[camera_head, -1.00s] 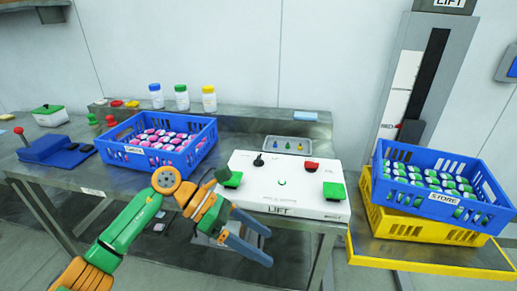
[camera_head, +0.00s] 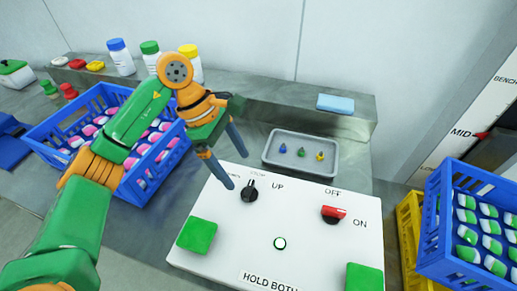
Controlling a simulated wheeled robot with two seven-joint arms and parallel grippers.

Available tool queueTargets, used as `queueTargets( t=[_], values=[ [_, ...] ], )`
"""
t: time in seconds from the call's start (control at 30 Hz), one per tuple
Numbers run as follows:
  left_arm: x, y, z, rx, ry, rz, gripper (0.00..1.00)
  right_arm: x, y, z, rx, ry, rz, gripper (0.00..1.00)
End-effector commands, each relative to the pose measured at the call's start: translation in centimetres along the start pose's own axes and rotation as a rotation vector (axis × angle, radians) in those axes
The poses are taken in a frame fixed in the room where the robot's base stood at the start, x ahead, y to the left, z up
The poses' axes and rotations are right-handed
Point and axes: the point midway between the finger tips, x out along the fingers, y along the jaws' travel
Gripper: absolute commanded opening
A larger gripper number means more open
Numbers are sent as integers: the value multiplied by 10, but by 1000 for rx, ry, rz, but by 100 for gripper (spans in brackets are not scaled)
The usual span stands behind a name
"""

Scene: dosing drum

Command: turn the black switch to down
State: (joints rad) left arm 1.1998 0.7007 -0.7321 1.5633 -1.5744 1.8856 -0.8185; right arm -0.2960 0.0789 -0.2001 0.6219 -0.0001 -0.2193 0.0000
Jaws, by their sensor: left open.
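The black switch (camera_head: 250,191) is a round knob with a pointer, on the upper left of the white control box (camera_head: 320,230). Its printed labels include "UP" to its right; the labels to its left are partly hidden or too small to read surely. My left gripper (camera_head: 238,170) is open and empty, just above and left of the black switch, with its fingers pointing down toward the box. It appears apart from the knob. My right gripper is not in view.
A red switch (camera_head: 333,213) and green buttons (camera_head: 198,235) (camera_head: 364,278) share the box. A grey tray (camera_head: 269,150) lies behind it. A blue crate (camera_head: 50,128) stands left, another blue crate (camera_head: 432,220) right, above a yellow crate (camera_head: 408,225).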

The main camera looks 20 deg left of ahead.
Motion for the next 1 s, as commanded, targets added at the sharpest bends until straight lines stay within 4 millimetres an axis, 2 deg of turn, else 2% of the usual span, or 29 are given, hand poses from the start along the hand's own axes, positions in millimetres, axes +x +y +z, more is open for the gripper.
queueTargets(
  t=[0.17, 0.4, 0.5, 0.73, 0.77, 1.0],
  values=[
    [11, -1, 0, -1, 1, -5, 95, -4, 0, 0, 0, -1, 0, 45],
    [57, -1, 1, -2, -1, -5, 95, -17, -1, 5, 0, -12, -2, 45],
    [68, -1, 1, -1, -1, -3, 95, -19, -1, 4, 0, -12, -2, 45],
    [71, 0, 0, 0, 0, 0, 95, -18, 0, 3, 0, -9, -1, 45],
    [71, 0, 0, -1, -1, 0, 92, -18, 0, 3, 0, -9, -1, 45],
    [71, 0, 0, -1, -1, -1, 28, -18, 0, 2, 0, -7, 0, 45]
  ],
)
